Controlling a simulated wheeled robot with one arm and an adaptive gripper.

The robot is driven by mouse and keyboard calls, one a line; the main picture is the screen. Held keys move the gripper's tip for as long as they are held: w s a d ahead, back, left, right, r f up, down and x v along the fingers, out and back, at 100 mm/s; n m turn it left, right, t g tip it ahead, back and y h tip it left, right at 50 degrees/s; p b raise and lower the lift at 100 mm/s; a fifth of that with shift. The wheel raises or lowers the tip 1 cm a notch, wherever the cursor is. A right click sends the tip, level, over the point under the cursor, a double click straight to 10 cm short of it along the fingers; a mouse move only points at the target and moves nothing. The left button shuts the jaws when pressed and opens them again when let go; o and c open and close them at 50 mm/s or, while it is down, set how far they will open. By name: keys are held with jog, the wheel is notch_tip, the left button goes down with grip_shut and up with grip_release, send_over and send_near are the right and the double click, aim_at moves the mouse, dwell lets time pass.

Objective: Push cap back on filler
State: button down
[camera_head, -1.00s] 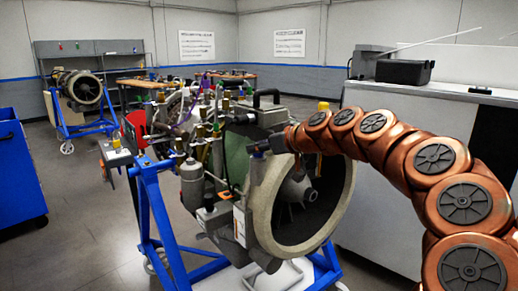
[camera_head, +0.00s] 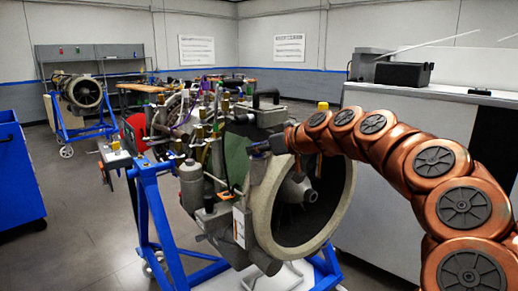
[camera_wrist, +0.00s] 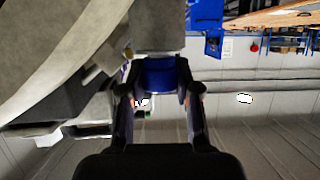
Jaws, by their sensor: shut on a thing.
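A blue cap (camera_wrist: 160,75) sits between my two fingertips in the wrist view. My gripper (camera_wrist: 158,88) is shut on its sides. A grey cylindrical part, the likely filler (camera_wrist: 158,25), lies directly beyond the cap and lines up with it. Cap and cylinder look touching or nearly so; I cannot tell whether the cap is seated. In the head view my gripper (camera_head: 262,147) is at the upper left of the turbine's pale intake ring (camera_head: 262,205). The cap is too small to make out there, and the ring and pipework crowd the filler.
The turbine (camera_head: 235,155) rests on a blue stand (camera_head: 160,225), with pipes and fittings close to my gripper. A grey canister (camera_head: 191,182) is left of the ring. A cabinet (camera_head: 385,200) stands behind my arm. Open floor (camera_head: 85,225) is at left.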

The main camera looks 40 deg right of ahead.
jog(key=c, duration=1.1)
grip_release()
jog(key=shift+a+f, duration=0.1)
jog(key=shift+f, duration=0.4)
jog(key=shift+c, duration=0.2)
jog(key=o, duration=0.4)
jog(key=shift+r, duration=0.25)
jog(key=shift+o, duration=0.7)
jog(key=shift+s+r, duration=0.1)
jog(key=shift+r, duration=0.05)
jog(key=b+v, duration=0.3)
jog(key=v, duration=0.3)
jog(key=shift+s+d+r, duration=0.15)
jog(key=shift+s+d, duration=0.1)
jog(key=shift+s, duration=0.05)
